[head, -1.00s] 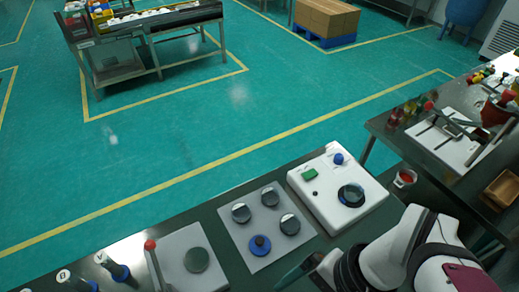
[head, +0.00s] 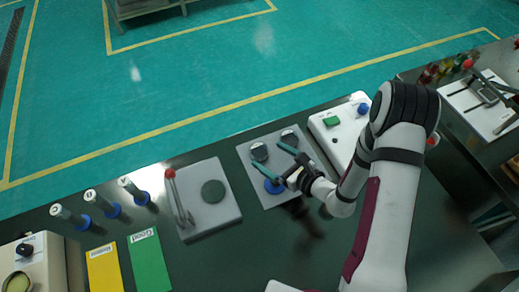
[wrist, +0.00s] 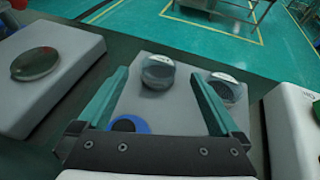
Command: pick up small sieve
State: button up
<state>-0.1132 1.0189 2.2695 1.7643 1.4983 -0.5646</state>
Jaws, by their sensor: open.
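A grey plate (head: 253,185) carries round metal-and-dark pieces and one blue-based piece (head: 274,187). I cannot tell for sure which one is the small sieve. My gripper (head: 266,152) is open and empty above this plate, its green fingers spread. In the wrist view, one round metal piece (wrist: 158,72) shows between the fingertips, and another (wrist: 226,88) is just beyond the right finger. The blue-based piece (wrist: 130,124) is partly hidden by my gripper there. A further round piece on the plate is hidden in the head view.
To the left, a grey block (head: 207,218) has a red-tipped lever and a dark disc. A white box (head: 330,141) with a green button stands right.

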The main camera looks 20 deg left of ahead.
aim_at(253, 146)
jog(key=x, duration=0.5)
jog(key=shift+a+f, duration=0.25)
jog(key=shift+a, duration=0.1)
jog(key=c, duration=1.4)
jog(key=shift+r, duration=0.1)
